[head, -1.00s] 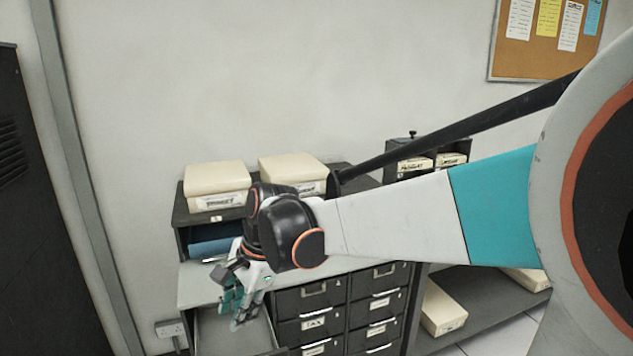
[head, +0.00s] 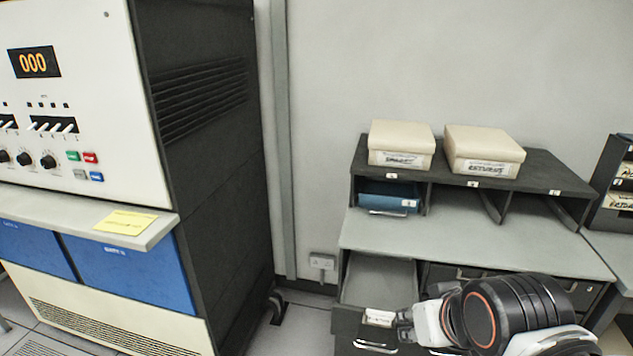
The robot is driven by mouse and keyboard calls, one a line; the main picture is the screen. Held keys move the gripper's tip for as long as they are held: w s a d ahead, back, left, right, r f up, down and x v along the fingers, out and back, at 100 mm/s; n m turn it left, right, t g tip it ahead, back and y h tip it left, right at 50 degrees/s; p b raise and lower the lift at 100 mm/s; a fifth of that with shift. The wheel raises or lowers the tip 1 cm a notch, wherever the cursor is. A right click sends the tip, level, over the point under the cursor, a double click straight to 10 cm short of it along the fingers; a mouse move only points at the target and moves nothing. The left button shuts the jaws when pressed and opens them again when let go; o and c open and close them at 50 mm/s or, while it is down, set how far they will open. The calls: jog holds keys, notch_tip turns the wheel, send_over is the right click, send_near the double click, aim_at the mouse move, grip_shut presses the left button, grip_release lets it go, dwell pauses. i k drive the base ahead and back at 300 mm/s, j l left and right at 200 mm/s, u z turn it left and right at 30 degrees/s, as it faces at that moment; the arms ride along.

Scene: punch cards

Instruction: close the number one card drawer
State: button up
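A cabinet drawer (head: 382,281) at the left end of the grey desk is pulled out. Its grey inside shows, and its dark front has a white label and a metal handle (head: 375,346). The label is too small to read. A blue drawer (head: 389,195) with a metal handle and a small label sits in the left slot of the desktop shelf, beneath a small number plate. My gripper (head: 403,326) is low, at the right end of the open drawer's front. Whether it touches the front is unclear. My wrist hides part of the gripper, so its opening cannot be judged.
Two cream boxes (head: 402,145) (head: 484,150) stand on the dark shelf (head: 545,183). The grey desktop (head: 455,240) is clear. A console cabinet (head: 210,150) stands at the left, with a floor gap before the desk. A dark rack stands at the right edge.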

aim_at(373, 284)
jog(key=k+l, duration=0.9)
jog(key=i+l+u, duration=0.05)
